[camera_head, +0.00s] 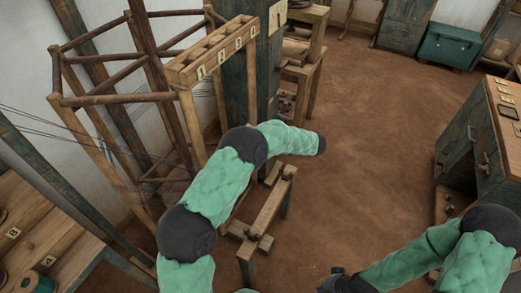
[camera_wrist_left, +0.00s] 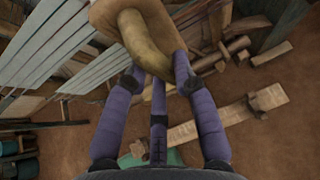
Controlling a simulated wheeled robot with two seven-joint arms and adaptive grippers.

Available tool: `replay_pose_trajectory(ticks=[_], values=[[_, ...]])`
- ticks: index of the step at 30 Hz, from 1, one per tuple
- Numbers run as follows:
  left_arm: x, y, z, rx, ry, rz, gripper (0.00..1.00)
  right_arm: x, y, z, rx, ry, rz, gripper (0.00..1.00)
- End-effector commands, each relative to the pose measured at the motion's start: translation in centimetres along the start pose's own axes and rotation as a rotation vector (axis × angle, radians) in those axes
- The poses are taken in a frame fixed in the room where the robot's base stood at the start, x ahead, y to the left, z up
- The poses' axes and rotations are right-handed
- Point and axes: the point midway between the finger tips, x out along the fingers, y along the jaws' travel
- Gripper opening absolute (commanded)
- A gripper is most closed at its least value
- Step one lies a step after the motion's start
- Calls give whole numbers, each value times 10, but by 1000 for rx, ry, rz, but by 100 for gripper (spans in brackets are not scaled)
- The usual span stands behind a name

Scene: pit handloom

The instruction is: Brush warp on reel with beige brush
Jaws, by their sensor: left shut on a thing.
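The reel (camera_head: 110,100) is a tall frame of wooden bars at the left of the head view. Thin dark warp threads (camera_head: 35,122) run to it from the left edge. My left gripper (camera_wrist_left: 157,82) is shut on the beige brush (camera_wrist_left: 133,32) in the left wrist view. The brush has a pale wooden body and a curved, darker tan part between the fingers. Pale grey strips, perhaps the warp (camera_wrist_left: 55,50), lie left of the brush, and I cannot tell whether they touch. The left gripper is hidden in the head view. My right gripper (camera_head: 338,284) is at the bottom edge, its fingers unclear.
A numbered wooden rack (camera_head: 212,52) stands beside the reel. A narrow wooden bench (camera_head: 266,212) is beyond my left arm. A worktable (camera_head: 40,225) is at lower left, a cabinet (camera_head: 480,135) at right. The brown floor (camera_head: 375,130) is open in the middle.

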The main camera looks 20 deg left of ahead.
Motion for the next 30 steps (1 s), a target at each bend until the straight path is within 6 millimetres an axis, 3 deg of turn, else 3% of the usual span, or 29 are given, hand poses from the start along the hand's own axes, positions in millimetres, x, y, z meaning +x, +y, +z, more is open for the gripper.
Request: replay_pose_trajectory(ticks=[19,25,30], values=[[7,-59,4,-1,-1,1,0,11,4,0,0,0,0,0],[7,-62,6,0,-1,1,0,10,4,0,0,0,0,0],[5,-50,6,2,0,1,0,4,2,0,0,0,0,0]])
